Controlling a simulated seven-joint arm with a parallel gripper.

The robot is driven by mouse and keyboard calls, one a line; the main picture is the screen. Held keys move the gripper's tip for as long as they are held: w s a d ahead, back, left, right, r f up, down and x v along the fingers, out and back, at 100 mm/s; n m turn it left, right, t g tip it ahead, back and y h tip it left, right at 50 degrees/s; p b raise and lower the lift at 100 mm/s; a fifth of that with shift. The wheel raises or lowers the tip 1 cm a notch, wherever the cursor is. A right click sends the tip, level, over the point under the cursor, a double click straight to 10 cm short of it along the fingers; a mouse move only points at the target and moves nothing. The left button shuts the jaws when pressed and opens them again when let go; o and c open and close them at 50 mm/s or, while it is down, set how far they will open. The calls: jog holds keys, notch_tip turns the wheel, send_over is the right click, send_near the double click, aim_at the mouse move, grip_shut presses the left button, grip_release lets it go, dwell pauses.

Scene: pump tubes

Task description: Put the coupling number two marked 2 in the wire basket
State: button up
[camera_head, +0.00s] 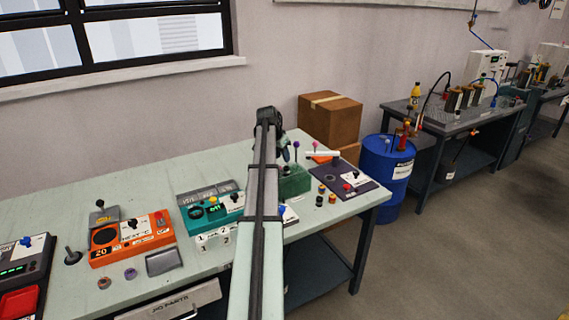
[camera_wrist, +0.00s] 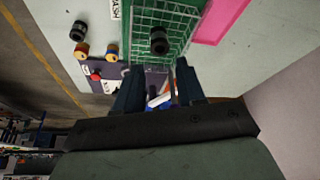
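The green wire basket (camera_wrist: 188,22) fills the top middle of the wrist view; its green side shows in the head view (camera_head: 293,184). A black coupling (camera_wrist: 158,40) appears inside the basket's outline, against the mesh; no number is readable on it. My gripper (camera_wrist: 158,68) is open, its two dark fingers apart at the basket's near edge, with the coupling beyond the tips and not between them. In the head view my gripper (camera_head: 285,152) is above the basket, partly hidden by my arm. Another black coupling (camera_wrist: 78,30) stands on the table outside the basket.
A red-and-yellow coupling (camera_wrist: 82,50) and a blue-and-yellow one (camera_wrist: 112,50) stand beside the basket. A dark panel (camera_head: 350,184) lies to its right. An orange device (camera_head: 130,238) and a teal device (camera_head: 205,212) stand left of my arm. A pink sheet (camera_wrist: 220,18) borders the basket.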

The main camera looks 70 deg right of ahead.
jog(key=shift+v, duration=1.85)
